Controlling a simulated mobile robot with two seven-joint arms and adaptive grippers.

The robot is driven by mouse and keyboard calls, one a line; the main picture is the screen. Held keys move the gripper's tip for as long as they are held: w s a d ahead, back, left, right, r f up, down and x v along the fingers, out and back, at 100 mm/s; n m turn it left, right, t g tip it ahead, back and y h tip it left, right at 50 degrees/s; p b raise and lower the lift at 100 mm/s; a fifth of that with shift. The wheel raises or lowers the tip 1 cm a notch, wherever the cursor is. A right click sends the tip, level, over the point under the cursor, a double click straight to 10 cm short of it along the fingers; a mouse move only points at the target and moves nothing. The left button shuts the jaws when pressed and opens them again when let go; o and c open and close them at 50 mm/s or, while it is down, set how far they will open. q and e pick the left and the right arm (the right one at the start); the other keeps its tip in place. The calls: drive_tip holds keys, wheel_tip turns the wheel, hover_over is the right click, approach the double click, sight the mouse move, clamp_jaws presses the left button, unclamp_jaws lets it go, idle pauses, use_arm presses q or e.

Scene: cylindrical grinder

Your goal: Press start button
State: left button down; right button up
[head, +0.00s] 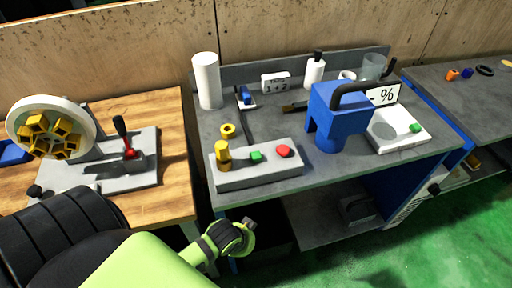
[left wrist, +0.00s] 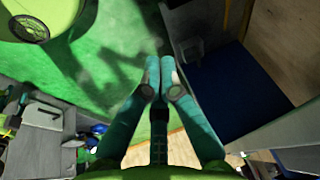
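A grey control box (head: 258,171) sits near the front edge of the middle grey bench. On its top are a green button (head: 255,156), a red button (head: 283,151) and a yellow knob (head: 223,155) at its left end. No labels on the buttons can be read. My left arm reaches in from the lower left of the head view, below and in front of the bench; its fingers cannot be made out there. In the left wrist view my left gripper (left wrist: 159,78) has its two teal fingertips together, with nothing seen between them. My right gripper is in neither view.
A blue machine part (head: 342,116) stands right of the box, near a white scale (head: 398,129). A white cylinder (head: 207,81) stands behind. Green floor (head: 440,225) is clear at right.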

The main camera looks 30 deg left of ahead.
use_arm(q)
drive_tip(key=w+r+m+t+p, duration=0.1)
drive_tip(key=w+r+m, duration=0.1)
drive_tip(key=r+m, duration=0.35)
drive_tip(key=w+r+m+t+p, duration=0.1)
drive_tip(key=w+r+m, duration=0.15)
drive_tip(key=r, duration=0.65)
drive_tip(key=w+a+r+m+t, duration=0.1)
drive_tip(key=w+a+r+m, duration=0.2)
drive_tip(key=m, duration=0.4)
drive_tip(key=w+a+r+m+t, duration=0.1)
drive_tip(key=w+a+r+m, duration=0.2)
drive_tip(key=w+r+m, duration=0.2)
drive_tip(key=w+a+r+m+t+h, duration=0.1)
drive_tip(key=w+a+r+m, duration=0.2)
drive_tip(key=r+m, duration=0.3)
drive_tip(key=w+m, duration=0.1)
drive_tip(key=m, duration=0.4)
drive_tip(key=shift+w+r, duration=0.2)
drive_tip(key=shift+w, duration=0.2)
drive_tip(key=shift+a, duration=0.1)
